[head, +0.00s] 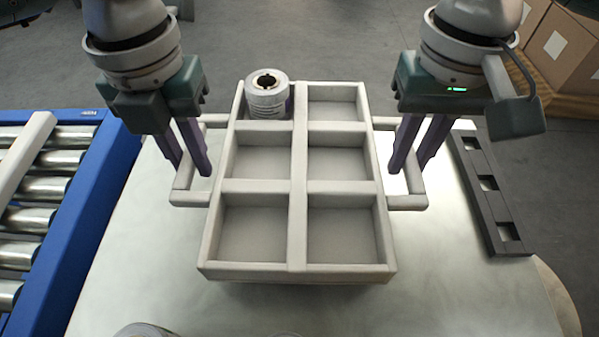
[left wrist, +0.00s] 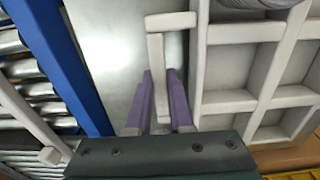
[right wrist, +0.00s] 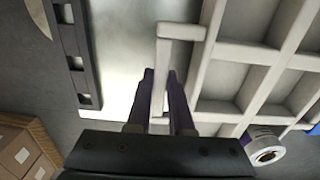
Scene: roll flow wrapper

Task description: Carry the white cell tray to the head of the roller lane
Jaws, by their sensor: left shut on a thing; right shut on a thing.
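The white cell tray (head: 299,185) is in the middle of the head view, with two columns of cells and a side handle at left and right. A white roll with a purple label (head: 267,95) stands in its far left cell; the other cells look empty. My left gripper (head: 194,172) is shut on the tray's left handle (left wrist: 157,75). My right gripper (head: 406,165) is shut on the right handle (right wrist: 160,80). The tray seems raised above the table, but the height is hard to tell.
The roller lane (head: 38,190) with a blue side rail (head: 85,225) lies at the left, a pale bar across its rollers. A dark slotted rack (head: 490,190) lies at the table's right. Roll tops show at the near edge (head: 145,331). Cardboard boxes (head: 562,45) stand far right.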

